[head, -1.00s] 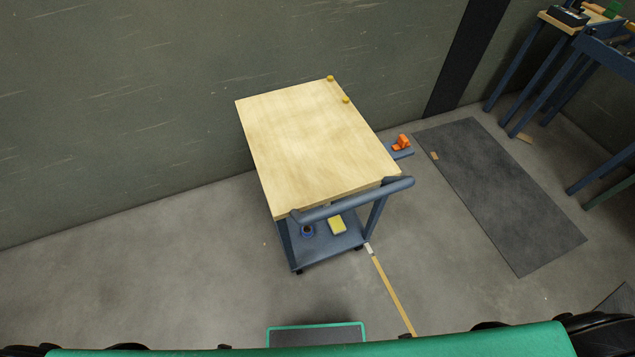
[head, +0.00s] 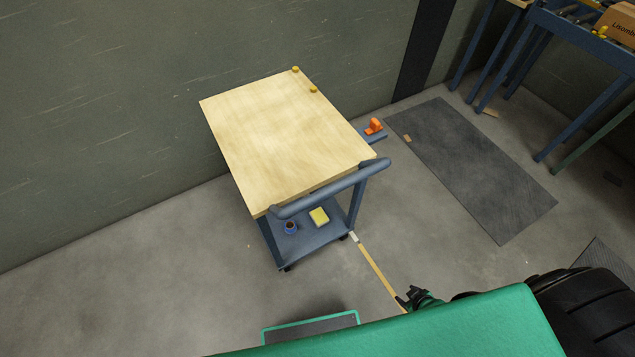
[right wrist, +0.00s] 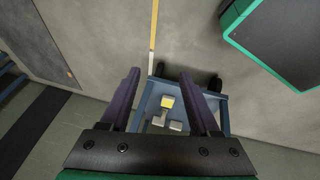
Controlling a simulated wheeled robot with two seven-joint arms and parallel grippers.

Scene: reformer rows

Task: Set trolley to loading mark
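The trolley (head: 285,135) has a pale wooden top, a blue frame and a blue push handle (head: 330,190) on its near side. It stands near the wall. A yellow tape line (head: 375,267) with a white end runs on the floor from the trolley's near right corner. My right gripper (head: 412,299) is low in the head view, near the tape's near end and apart from the handle. In the right wrist view my right gripper (right wrist: 160,75) is open with nothing between its fingers; the trolley's lower shelf (right wrist: 222,112) shows beyond. My left gripper is out of view.
An orange piece (head: 374,126) sits on a blue plate at the trolley's right side. A dark mat (head: 470,165) lies right of it. Blue-legged benches (head: 545,75) stand at the far right. A green-edged panel (head: 310,326) is at the front. Floor in front of the trolley is open.

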